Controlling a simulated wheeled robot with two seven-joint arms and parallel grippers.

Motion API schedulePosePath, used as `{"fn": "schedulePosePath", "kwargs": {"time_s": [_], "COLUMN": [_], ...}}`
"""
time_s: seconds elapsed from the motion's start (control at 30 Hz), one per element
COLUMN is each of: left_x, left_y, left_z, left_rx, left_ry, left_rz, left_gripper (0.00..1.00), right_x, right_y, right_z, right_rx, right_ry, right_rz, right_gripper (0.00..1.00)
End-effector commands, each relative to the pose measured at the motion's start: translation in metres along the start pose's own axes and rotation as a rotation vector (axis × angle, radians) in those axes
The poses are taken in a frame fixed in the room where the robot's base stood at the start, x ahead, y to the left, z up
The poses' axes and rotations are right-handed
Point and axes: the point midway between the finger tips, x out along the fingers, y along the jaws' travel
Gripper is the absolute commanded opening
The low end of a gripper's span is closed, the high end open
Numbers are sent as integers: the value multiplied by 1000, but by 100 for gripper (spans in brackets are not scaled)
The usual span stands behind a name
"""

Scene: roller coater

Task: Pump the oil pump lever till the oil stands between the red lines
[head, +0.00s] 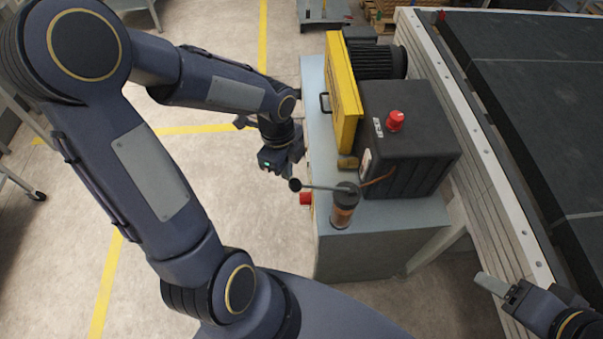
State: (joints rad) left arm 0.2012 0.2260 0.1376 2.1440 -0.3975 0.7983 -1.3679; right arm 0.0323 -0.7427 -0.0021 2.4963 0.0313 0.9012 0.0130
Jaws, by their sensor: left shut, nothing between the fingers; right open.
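The oil pump (343,206) is a small cylinder with a dark top and an amber body at the front of the grey cabinet top. The red lines and the oil level are too small to make out. My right gripper (492,286) is at the lower right, open and empty, away from the pump.
Behind the pump stands a black box (410,150) with a red cap (395,121), beside a yellow guard (343,95) and a motor. The conveyor (530,100) runs along the right.

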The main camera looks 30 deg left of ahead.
Motion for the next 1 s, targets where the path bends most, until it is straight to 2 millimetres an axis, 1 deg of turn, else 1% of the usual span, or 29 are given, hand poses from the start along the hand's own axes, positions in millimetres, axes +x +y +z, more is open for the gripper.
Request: {"fn": "schedulePosePath", "kwargs": {"time_s": [0.07, 0.17, 0.4, 0.53, 0.7, 1.0], "left_x": [-2, -12, -54, -70, -78, -78], "left_y": [0, -1, -1, -1, 0, 0], "left_z": [-1, -1, 0, 0, 0, 0], "left_rx": [0, 0, 0, 0, 0, 0], "left_ry": [2, 0, 0, -1, 0, 0], "left_rz": [-1, -4, -6, -4, -1, 0], "left_gripper": [0, 0, 0, 0, 0, 0], "right_x": [0, 0, -1, -1, -1, -1], "right_y": [0, 0, 0, 0, 0, 0], "right_z": [0, 0, 0, 0, 0, 0], "right_rx": [0, 0, 0, 0, 0, 0], "right_ry": [0, 0, 0, 0, 0, 0], "right_rz": [0, 0, 0, 0, 0, 0], "right_gripper": [61, 61, 61, 61, 61, 61]}}
